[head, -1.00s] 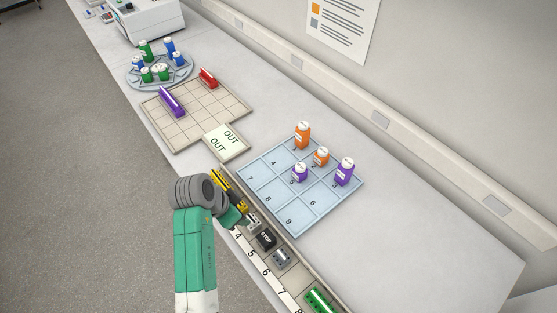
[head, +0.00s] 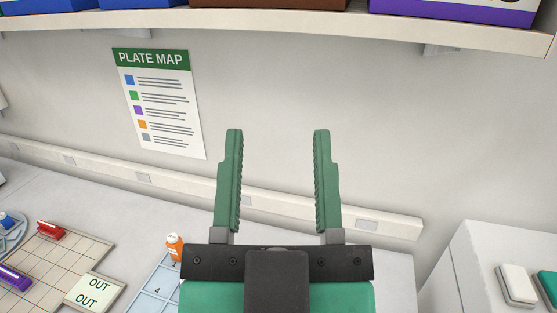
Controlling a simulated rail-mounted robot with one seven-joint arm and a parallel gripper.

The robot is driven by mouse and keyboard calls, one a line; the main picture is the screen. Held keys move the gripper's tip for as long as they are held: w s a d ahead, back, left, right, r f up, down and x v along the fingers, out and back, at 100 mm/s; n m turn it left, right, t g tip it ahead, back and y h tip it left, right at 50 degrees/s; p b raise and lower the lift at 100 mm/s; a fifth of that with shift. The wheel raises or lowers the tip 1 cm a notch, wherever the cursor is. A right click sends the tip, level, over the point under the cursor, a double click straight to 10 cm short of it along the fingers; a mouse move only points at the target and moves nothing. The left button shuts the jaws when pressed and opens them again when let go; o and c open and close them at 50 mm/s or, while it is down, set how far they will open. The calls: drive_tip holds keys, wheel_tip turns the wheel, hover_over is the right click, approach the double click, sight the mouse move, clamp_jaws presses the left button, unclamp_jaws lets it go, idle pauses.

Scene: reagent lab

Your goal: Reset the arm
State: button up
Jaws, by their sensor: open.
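My gripper (head: 278,182) is large in the middle of the head view. Its two green toothed fingers point up and stand wide apart, with nothing between them. The wall shows through the gap. My gripper's dark mount and green body cover the lower middle of the view, hiding most of the bench behind them.
At lower left are a pale blue numbered tray (head: 157,292) with an orange-capped bottle (head: 174,247), an OUT plate (head: 93,292), a beige grid (head: 72,252), a red rack (head: 50,230) and a purple rack (head: 14,278). A shelf (head: 300,22) with boxes runs overhead. A white cabinet (head: 480,255) stands right.

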drive_tip(key=shift+s+d+r, duration=0.15)
drive_tip(key=shift+s+r, duration=0.15)
drive_tip(key=shift+s, duration=0.05)
